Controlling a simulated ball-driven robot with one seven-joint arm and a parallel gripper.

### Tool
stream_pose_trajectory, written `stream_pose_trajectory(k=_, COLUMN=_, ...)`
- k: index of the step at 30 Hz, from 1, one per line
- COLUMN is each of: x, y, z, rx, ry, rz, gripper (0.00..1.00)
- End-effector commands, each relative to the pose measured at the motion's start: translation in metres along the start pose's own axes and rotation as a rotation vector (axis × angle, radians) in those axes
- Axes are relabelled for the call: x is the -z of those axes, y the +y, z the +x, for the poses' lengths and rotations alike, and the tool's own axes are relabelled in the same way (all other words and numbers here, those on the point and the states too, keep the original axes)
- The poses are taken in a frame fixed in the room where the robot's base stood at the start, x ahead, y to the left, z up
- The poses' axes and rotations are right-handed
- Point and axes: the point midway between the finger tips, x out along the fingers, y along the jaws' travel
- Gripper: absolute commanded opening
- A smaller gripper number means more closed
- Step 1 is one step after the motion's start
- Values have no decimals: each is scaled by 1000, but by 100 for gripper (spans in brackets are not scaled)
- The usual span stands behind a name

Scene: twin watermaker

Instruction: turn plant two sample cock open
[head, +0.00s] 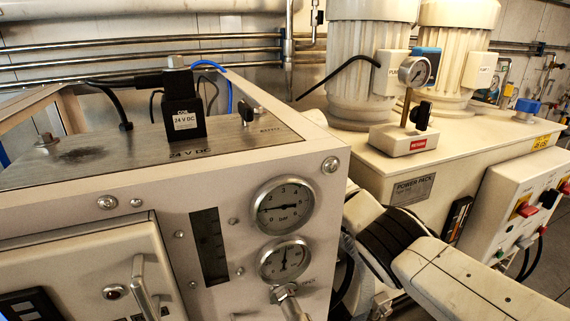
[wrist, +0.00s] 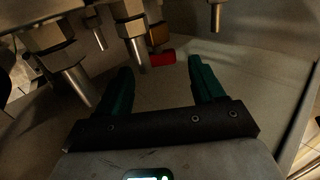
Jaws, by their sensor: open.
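My gripper (wrist: 160,80) shows in the wrist view with its two dark green fingers apart and nothing between them. A small red handle (wrist: 162,59) on a brass-coloured body (wrist: 158,35) is just beyond the fingertips, roughly in line with the gap and not gripped. It looks like a small cock; no label shows which plant it belongs to. I cannot tell from this angle whether it is open or closed. The head view does not show my gripper or this red handle.
Metal nozzles and fittings (wrist: 131,28) hang close to the left finger, and another metal stub (wrist: 216,16) is above the right one. In the head view are a cabinet with two gauges (head: 284,206) and a power pack (head: 420,185) with two motors.

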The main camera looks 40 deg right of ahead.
Motion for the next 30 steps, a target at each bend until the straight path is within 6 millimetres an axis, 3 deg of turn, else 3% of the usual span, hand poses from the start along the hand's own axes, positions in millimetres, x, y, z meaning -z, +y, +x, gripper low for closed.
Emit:
stream_pose_trajectory(k=9, x=-1, y=-1, z=20, rx=0, ry=1, rz=-2, gripper=68)
stream_pose_trajectory(k=21, x=0, y=-1, z=23, rx=2, ry=0, rz=-1, gripper=67)
stream_pose_trajectory(k=30, x=0, y=0, z=23, rx=2, ry=0, rz=-1, gripper=38)
